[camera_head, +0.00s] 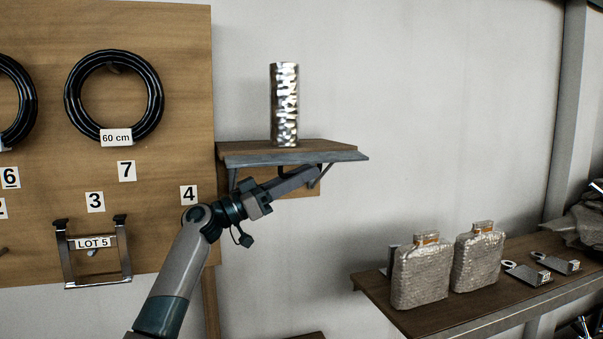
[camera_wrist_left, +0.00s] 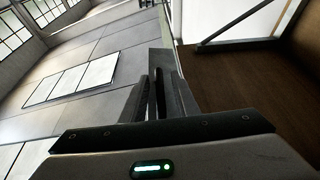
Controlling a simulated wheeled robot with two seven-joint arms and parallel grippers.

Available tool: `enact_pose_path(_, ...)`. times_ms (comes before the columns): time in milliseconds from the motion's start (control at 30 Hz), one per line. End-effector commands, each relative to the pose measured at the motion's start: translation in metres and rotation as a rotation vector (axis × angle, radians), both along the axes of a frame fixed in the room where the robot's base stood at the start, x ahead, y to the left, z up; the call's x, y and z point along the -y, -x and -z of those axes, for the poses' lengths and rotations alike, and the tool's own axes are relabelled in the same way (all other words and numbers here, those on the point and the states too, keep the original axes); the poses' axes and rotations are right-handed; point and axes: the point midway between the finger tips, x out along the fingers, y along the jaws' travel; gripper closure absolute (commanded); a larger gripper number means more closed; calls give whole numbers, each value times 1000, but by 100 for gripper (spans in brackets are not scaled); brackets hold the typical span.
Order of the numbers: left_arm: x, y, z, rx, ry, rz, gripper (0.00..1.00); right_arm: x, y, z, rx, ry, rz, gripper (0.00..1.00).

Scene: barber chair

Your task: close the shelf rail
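The wooden wall shelf (camera_head: 285,147) sticks out from the panel's right edge. A grey rail (camera_head: 300,158) runs along its front edge. In the left wrist view, brown wood (camera_wrist_left: 240,85) fills the right side, with a grey edge strip (camera_wrist_left: 176,22) beside it. My left gripper (camera_head: 314,175) is just below the shelf's front, pointing right and slightly up. Its fingers in the left wrist view (camera_wrist_left: 165,85) look close together, with nothing clearly held. I cannot tell whether they touch the rail. My right gripper is out of view.
A shiny metal cylinder (camera_head: 284,105) stands upright on the shelf. A coiled black hose (camera_head: 114,97) and a metal frame (camera_head: 94,252) hang on the panel. Wrapped bottles (camera_head: 478,258) stand on a lower shelf (camera_head: 470,310) at right. The wall between is clear.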

Motion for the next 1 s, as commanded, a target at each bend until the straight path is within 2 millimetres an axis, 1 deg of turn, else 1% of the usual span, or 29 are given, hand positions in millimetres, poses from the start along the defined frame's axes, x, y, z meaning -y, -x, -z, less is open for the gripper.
enact_pose_path(133, 0, 0, 0, 0, 0, 0, 72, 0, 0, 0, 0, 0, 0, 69)
enact_pose_path(167, 0, 0, 0, 0, 0, 0, 77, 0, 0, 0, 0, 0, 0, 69)
enact_pose_path(200, 0, 0, 0, 0, 0, 0, 86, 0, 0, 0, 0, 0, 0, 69)
enact_pose_path(267, 0, 0, 0, 0, 0, 0, 100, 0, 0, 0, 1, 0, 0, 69)
enact_pose_path(667, 0, 1, -1, -18, 7, 0, 100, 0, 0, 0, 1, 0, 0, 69)
enact_pose_path(867, 0, 4, -3, -77, 26, -1, 100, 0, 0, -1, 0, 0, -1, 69)
enact_pose_path(1000, 1, 7, -8, -148, 50, -1, 100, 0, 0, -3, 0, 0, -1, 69)
